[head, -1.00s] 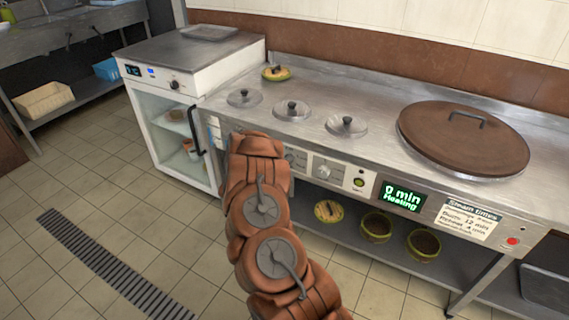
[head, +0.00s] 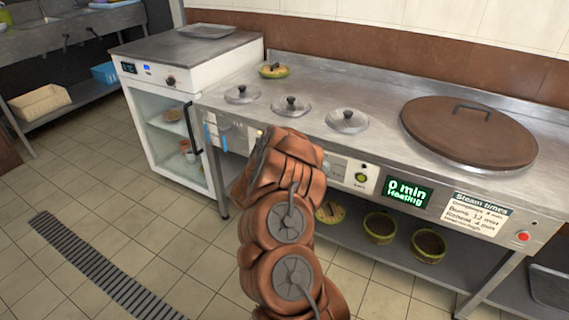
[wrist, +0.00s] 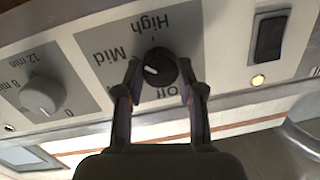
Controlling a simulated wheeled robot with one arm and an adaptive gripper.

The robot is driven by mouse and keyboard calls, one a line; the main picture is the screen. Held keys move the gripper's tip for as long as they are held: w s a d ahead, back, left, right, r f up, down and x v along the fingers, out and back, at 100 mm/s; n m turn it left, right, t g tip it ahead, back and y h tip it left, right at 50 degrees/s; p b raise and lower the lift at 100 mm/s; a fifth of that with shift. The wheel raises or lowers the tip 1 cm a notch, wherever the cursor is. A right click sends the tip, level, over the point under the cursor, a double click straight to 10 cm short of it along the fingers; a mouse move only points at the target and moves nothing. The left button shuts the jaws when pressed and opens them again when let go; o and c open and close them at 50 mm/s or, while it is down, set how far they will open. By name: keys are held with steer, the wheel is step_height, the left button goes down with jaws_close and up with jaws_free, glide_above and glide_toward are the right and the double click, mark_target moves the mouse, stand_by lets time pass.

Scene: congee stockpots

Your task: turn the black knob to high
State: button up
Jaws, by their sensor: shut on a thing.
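The black knob (wrist: 164,60) sits on the grey panel in the wrist view, with High, Mid and Off printed around it. Its white mark points left and slightly down, below Mid and away from High. Another label at the lower left is mostly hidden by a finger. My gripper (wrist: 160,70) is shut on the knob, one finger on each side. In the head view my arm hides the knob and the gripper.
A white timer knob (wrist: 42,95) is left of the black knob, and a black rocker switch (wrist: 269,38) with a lit lamp (wrist: 258,80) is right. A glass-door cabinet (head: 175,140) stands to the left.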

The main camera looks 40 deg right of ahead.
steer(key=m+b, duration=0.5)
steer(key=b, duration=0.1)
steer(key=m+b, duration=0.3)
steer(key=shift+s+f+m+t+h, duration=0.1)
steer(key=shift+f+m+t+h, duration=0.2)
steer(key=shift+t, duration=0.1)
steer(key=shift+r, duration=0.15)
steer(key=o, duration=1.1)
steer(key=shift+o, duration=0.2)
steer(key=shift+a, duration=0.1)
steer(key=v, duration=1.1)
steer(key=shift+a, duration=0.4)
steer(key=shift+s, duration=0.15)
